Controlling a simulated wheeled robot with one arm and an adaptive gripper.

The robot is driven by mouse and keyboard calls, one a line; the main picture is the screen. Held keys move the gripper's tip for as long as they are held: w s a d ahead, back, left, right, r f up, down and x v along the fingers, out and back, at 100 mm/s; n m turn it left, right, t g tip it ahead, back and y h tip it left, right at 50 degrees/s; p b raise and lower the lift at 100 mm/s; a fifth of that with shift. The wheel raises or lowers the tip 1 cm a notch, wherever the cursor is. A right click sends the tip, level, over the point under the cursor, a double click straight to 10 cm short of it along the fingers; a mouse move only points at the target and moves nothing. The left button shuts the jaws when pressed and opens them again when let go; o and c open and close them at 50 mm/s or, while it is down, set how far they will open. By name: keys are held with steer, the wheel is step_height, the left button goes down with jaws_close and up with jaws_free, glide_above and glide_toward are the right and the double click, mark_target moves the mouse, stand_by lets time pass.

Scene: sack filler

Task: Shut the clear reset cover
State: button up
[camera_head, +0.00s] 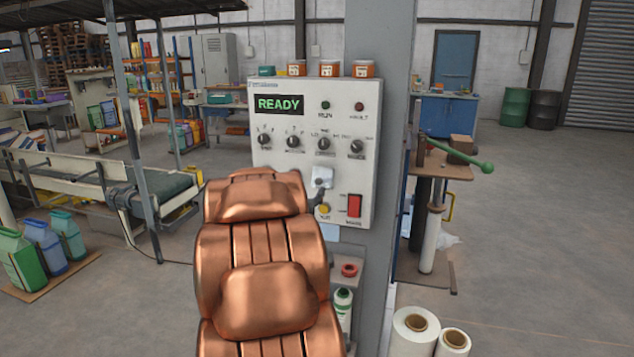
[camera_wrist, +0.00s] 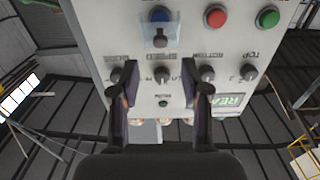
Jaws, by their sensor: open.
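The clear reset cover (camera_wrist: 151,37) is a small see-through square at the upper middle of the wrist view. A blue button (camera_wrist: 160,14) shows at its upper edge, largely outside the cover, which appears raised. In the head view the cover (camera_head: 322,174) is a pale patch on the panel's lower half. My gripper (camera_wrist: 162,87) is open and empty, its dark fingers spread in front of the knob row. The cover shows beyond the fingertips, apart from them. In the head view my copper arm hides most of the gripper; only a dark part (camera_head: 317,196) shows below the cover.
Orange-lidded jars (camera_head: 330,69) stand on top. A grey post (camera_head: 375,260) rises behind it. White rolls (camera_head: 414,335) stand at lower right.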

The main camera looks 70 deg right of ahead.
mark_target(318, 181)
steer(key=d, duration=0.1)
steer(key=d+p, duration=0.1)
steer(key=d, duration=0.3)
steer(key=shift+w+d+r+p, duration=0.15)
steer(key=shift+w+d+p, duration=0.15)
steer(key=shift+p, duration=0.1)
steer(key=shift+d+f, duration=0.2)
steer(key=shift+d, duration=0.4)
steer(key=shift+c, duration=0.2)
steer(key=shift+w, duration=0.1)
jaws_close()
